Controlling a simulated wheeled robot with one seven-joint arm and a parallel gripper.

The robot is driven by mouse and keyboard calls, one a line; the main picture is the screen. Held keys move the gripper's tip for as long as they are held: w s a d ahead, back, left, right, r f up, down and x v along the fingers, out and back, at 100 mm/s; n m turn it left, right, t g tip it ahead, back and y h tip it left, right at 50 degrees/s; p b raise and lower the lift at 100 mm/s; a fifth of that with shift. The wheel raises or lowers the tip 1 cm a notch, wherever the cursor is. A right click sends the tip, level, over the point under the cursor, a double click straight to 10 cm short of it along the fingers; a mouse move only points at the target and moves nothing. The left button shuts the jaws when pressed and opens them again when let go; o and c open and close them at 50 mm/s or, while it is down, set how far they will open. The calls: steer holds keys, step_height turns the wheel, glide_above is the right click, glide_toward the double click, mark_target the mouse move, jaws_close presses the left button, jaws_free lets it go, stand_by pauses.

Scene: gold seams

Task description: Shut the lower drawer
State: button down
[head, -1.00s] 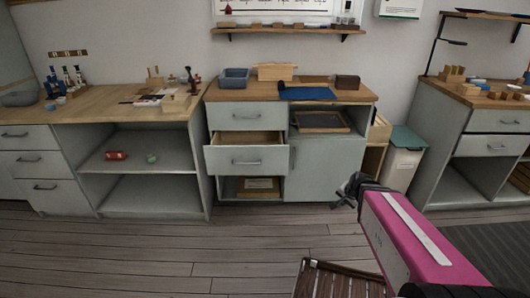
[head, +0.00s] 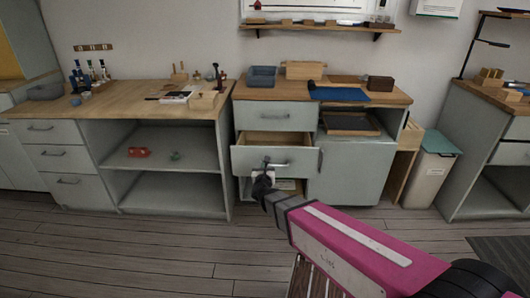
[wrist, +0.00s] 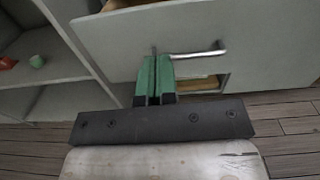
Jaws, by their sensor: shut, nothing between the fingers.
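The lower drawer (head: 297,160) of the middle cabinet stands partly open, its wooden inside showing above the grey front. Its bar handle also shows in the wrist view (wrist: 198,52). My gripper (head: 266,163) is in front of the drawer front, at the left part of the handle. In the wrist view its green fingers (wrist: 155,58) are together and empty, with their tips close to the handle's left end. I cannot tell whether they touch the drawer. The drawer above (head: 275,116) is closed.
An open compartment below the drawer holds a box (wrist: 198,84). A cabinet door (head: 350,171) is to the right. Open shelves (head: 170,163) with a red object (head: 138,152) are to the left. The wooden floor (head: 120,240) in front is clear on the left.

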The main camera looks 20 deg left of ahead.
glide_toward(265, 147)
steer(key=x, duration=0.7)
steer(key=shift+w+f, duration=0.1)
steer(key=shift+w, duration=0.05)
steer(key=shift+w, duration=0.1)
steer(key=x, duration=1.2)
steer(key=shift+w, duration=0.35)
steer(key=shift+s, duration=0.1)
